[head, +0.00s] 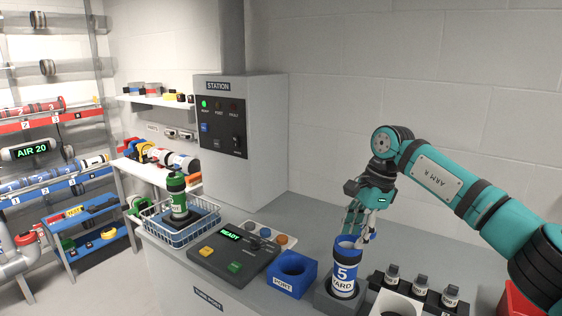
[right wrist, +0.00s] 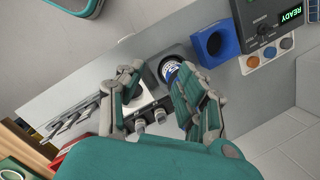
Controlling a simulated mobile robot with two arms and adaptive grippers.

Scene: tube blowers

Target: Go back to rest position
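My right gripper (head: 360,230) is just above and behind the blue-topped tube (head: 345,272) marked 5 YARD. The tube stands upright in a grey holder (head: 338,302) on the counter. In the right wrist view the fingers of this gripper (right wrist: 156,76) are spread apart with nothing held between them. The tube (right wrist: 170,70) shows partly behind the right-hand finger; I cannot tell whether they touch. My right arm reaches in from the right. My left gripper is in neither view.
A blue PORT block (head: 292,273) and a control panel (head: 238,248) reading READY stand left of the tube. A wire basket (head: 160,235) holds a green-topped tube. Small dark-capped items (head: 420,285) stand to the right. The counter's back strip is clear.

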